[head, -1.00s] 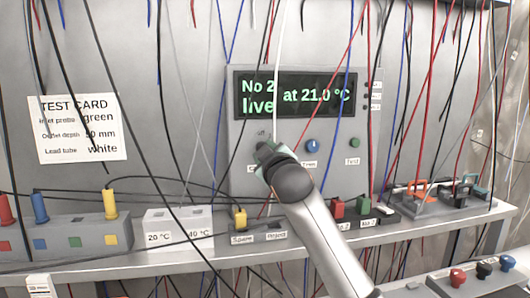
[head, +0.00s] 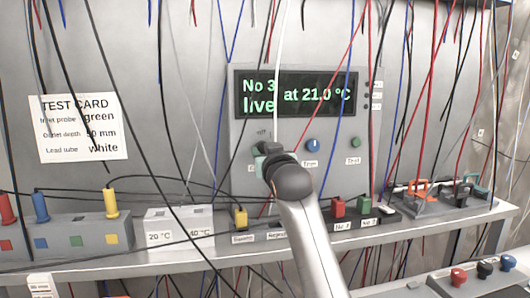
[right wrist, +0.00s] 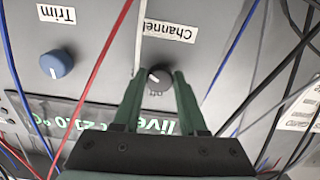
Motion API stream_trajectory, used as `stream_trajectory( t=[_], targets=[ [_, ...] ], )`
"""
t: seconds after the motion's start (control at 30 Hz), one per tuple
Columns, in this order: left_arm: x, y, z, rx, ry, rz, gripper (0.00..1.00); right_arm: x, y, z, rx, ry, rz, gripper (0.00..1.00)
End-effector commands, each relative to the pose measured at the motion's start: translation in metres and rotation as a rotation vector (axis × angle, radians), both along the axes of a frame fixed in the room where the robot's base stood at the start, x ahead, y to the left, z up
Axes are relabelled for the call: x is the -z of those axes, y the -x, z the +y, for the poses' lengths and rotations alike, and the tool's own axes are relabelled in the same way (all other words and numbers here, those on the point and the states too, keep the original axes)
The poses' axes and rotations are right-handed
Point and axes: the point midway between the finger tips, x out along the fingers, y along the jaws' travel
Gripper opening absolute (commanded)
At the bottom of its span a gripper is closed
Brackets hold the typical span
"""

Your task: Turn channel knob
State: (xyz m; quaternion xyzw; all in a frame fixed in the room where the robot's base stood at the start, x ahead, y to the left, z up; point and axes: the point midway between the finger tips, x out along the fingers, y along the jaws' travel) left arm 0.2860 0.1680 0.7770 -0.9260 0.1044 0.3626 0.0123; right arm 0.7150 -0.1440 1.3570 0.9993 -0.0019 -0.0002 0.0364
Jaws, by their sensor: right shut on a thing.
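The instrument box (head: 240,180) on the back wall carries a lit display (head: 294,94) reading "No 3 live at 21.0 °C". The channel knob (right wrist: 159,80) is dark, round and has a white mark; in the right wrist view it sits under the upside-down "Channel" label (right wrist: 168,32). My right gripper (right wrist: 158,79) has its two green fingers on either side of the knob and is shut on it. In the head view my right gripper (head: 264,156) hides the knob. My left gripper is not in view.
A blue trim knob (head: 313,145) and a green test button (head: 354,143) are to the right. Thin hanging wires cross the panel, including a white one (head: 283,50) close to my gripper. A shelf (head: 130,262) below carries coloured plugs and sockets.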

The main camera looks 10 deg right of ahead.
Motion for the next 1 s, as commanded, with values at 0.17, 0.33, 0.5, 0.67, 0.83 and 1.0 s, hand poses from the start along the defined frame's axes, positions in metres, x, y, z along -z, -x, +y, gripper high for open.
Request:
stream_trajectory(
  t=[0.17,0.33,0.5,0.67,0.83,1.0],
  targets=[
    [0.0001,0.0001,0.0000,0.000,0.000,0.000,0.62,0.0007,-0.0001,-0.0001,0.000,-0.020,0.001,0.00],
    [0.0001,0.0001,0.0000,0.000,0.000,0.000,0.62,0.0006,-0.0001,0.0000,0.000,-0.024,0.001,0.00],
    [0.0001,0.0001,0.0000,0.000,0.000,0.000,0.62,0.0005,-0.0001,0.0000,0.000,-0.024,0.001,0.00],
    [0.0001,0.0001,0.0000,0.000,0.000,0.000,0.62,0.0003,0.0000,0.0000,0.000,-0.024,0.001,0.56],
    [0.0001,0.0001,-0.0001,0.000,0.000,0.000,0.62,0.0001,0.0000,0.0001,0.000,-0.022,0.000,0.72],
    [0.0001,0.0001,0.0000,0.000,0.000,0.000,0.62,-0.0001,0.0000,0.0000,0.000,-0.022,0.000,0.72]
  ],
)
